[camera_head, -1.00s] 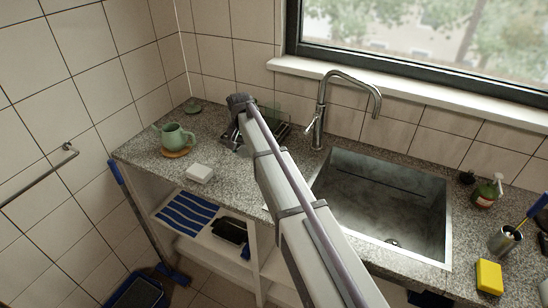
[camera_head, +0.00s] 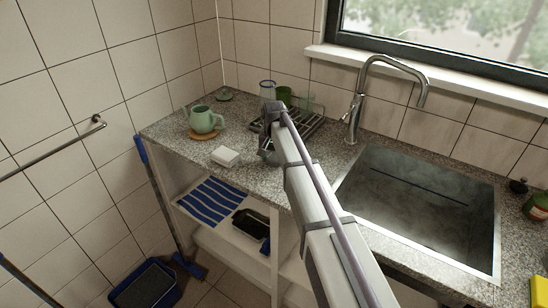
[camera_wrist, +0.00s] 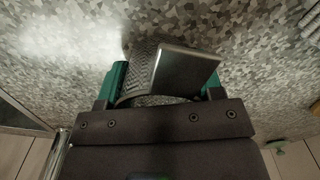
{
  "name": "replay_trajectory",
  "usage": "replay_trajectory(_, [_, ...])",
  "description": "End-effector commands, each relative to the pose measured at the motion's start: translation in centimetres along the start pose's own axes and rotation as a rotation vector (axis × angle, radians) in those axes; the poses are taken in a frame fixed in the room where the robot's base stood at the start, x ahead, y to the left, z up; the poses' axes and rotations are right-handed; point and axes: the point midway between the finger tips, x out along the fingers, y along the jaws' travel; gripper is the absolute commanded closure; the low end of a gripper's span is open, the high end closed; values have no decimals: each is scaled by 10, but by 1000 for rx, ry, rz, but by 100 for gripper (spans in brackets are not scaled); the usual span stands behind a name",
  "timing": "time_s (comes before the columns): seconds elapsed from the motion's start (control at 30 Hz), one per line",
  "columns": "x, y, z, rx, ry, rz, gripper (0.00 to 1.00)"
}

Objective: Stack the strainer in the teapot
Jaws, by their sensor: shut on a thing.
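The green teapot (camera_head: 204,121) stands upright on a round orange-brown mat (camera_head: 203,136) near the counter's left end. Its lid (camera_head: 224,96) seems to lie apart behind it, near the wall. My gripper (camera_head: 266,151) is over the counter, to the right of the teapot and a little nearer the front edge. In the wrist view, its teal fingers (camera_wrist: 163,88) are shut on the strainer (camera_wrist: 144,68), a metal mesh piece with a flat shiny tab. Part of the strainer is hidden behind the gripper body.
A dark drying rack (camera_head: 309,124) with glasses and a green cup (camera_head: 284,94) stands behind my gripper. The sink (camera_head: 415,210) and tap (camera_head: 357,105) are to the right.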

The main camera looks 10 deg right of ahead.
Motion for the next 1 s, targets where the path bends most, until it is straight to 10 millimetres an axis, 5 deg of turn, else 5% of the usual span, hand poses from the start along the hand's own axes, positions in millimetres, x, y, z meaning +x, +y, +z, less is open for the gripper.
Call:
replay_trajectory(0.3, [1, 0, 0, 0, 0, 0, 14])
replay_trajectory(0.6, [-5, 0, 0, 0, 0, 0, 14])
replay_trajectory(0.77, [-32, 0, 0, 0, 0, 0, 14])
replay_trajectory(1.0, [-96, 0, 0, 0, 0, 0, 14])
